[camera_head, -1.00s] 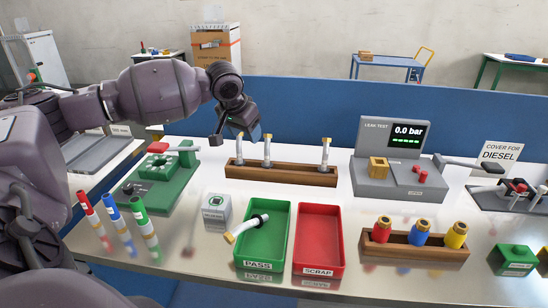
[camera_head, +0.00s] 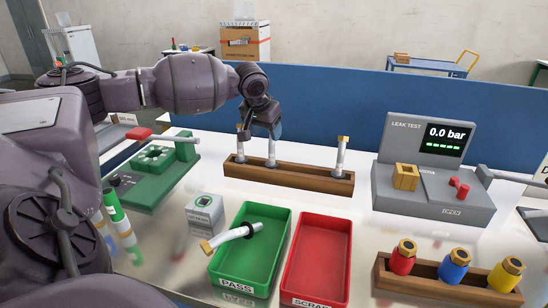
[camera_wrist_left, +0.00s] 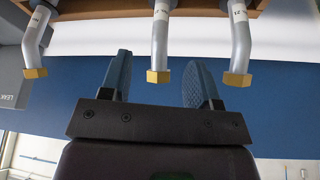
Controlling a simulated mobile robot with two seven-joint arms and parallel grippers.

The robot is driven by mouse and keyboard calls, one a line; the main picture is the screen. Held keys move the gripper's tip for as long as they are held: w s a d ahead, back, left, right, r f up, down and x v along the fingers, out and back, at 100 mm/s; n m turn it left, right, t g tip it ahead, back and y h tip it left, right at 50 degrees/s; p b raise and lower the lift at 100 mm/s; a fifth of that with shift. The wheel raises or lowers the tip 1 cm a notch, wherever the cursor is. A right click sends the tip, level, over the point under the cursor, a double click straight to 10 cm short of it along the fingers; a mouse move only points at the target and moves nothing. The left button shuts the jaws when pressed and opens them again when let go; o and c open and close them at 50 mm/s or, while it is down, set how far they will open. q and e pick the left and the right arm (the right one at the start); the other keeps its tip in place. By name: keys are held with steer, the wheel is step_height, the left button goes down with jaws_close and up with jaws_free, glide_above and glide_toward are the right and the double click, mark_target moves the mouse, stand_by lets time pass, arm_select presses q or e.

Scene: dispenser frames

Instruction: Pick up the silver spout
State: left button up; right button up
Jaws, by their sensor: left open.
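Three silver spouts with gold ends stand in a brown wooden rack (camera_head: 300,183): a left one (camera_head: 240,150), a middle one (camera_head: 271,152) and a right one (camera_head: 341,158). My left gripper (camera_head: 260,135) is open over the left part of the rack, at the middle spout's top. In the left wrist view the middle spout (camera_wrist_left: 159,42) lies in line with the gap between the open fingers (camera_wrist_left: 157,72), with its gold end there. Another silver spout (camera_head: 228,237) with a black ring leans over the left edge of the green PASS tray (camera_head: 277,262). My right gripper does not show.
A red SCRAP tray (camera_head: 313,270) stands beside the PASS tray. The leak tester (camera_head: 430,200) is right of the rack, and a green fixture (camera_head: 150,180) is to its left. A holder (camera_head: 440,285) with colored, gold-topped pieces sits at front right. A blue partition runs behind.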

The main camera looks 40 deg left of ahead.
mark_target(270, 142)
arm_select(q)
steer(key=shift+w+a+f, duration=0.1)
steer(key=shift+w+f, duration=0.05)
steer(key=shift+f, duration=0.2)
steer(key=b+x, duration=0.1)
steer(key=x, duration=0.3)
steer(key=shift+w+a+f+b, duration=0.15)
steer(key=shift+w+f+b, duration=0.1)
steer(key=shift+f+b, duration=0.05)
steer(key=shift+r, duration=0.1)
steer(key=shift+s, duration=0.1)
steer(key=shift+c, duration=0.9)
steer(key=c, duration=0.9)
steer(key=shift+o, duration=0.2)
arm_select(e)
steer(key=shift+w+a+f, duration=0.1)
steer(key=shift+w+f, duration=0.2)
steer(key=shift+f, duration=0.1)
arm_select(q)
steer(key=shift+r, duration=0.15)
